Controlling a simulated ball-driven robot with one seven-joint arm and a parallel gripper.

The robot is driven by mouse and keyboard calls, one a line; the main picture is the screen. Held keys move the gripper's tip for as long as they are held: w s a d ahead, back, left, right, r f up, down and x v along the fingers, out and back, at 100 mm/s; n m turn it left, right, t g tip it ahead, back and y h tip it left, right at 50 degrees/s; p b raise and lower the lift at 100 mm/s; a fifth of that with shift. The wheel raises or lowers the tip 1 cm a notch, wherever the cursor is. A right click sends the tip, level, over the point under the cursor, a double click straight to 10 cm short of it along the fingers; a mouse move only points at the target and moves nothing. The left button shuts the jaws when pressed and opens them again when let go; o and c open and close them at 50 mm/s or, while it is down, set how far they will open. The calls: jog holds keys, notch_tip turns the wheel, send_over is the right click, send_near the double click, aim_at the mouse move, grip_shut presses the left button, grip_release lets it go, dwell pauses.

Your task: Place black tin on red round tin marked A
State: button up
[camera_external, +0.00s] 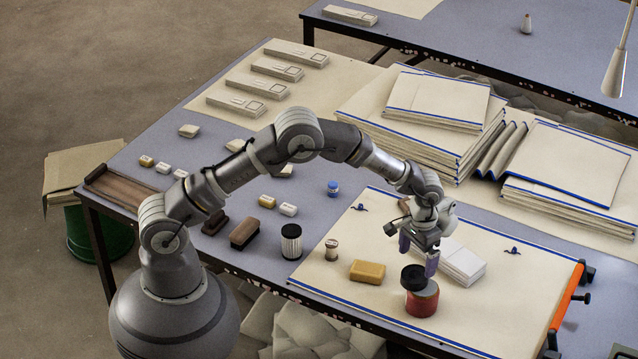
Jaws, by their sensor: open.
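The red round tin (422,302) stands upright on the cream cloth near the front edge of the table. The black tin (413,277) sits on top of it, seemingly set a little to the left of its middle. I cannot make out a letter A on the red tin. My gripper (418,262) is open, with purple fingertips pointing down. It is just above and around the top of the black tin; whether a finger touches it is not clear.
A yellow block (367,271), a small spool (331,250) and a black-and-white ribbed canister (291,242) stand to the left. A white folded stack (460,266) lies right behind the tins. An orange bar (567,308) edges the cloth at right.

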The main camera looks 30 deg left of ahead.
aim_at(416, 274)
notch_tip(416, 274, up, 6)
jog(key=p, duration=0.1)
jog(key=shift+r+p, duration=0.15)
jog(key=shift+p, duration=0.25)
jog(key=w+a+r+n+t+h, duration=0.1)
jog(key=w+a+r+t, duration=0.1)
jog(key=w+a+r, duration=0.65)
jog(key=w+a+r+n+t+h, duration=0.1)
jog(key=w+a+r+t, duration=0.3)
jog(key=r, duration=0.9)
jog(key=w+a+r+n+t+h, duration=0.1)
jog(key=w+a+r, duration=0.2)
jog(key=a+r, duration=0.55)
jog(key=s+a+r+n+t, duration=0.1)
jog(key=a+r+t, duration=0.1)
jog(key=a+r, duration=0.5)
jog(key=s+a+r+t, duration=0.15)
jog(key=a+r, duration=0.35)
jog(key=r, duration=0.5)
jog(key=s+a+r+n+t+y, duration=0.1)
jog(key=s+a+r+t+y, duration=0.2)
jog(key=s+a+r, duration=0.7)
notch_tip(416, 274, up, 4)
jog(key=a+t, duration=0.2)
jog(key=shift+a, duration=0.4)
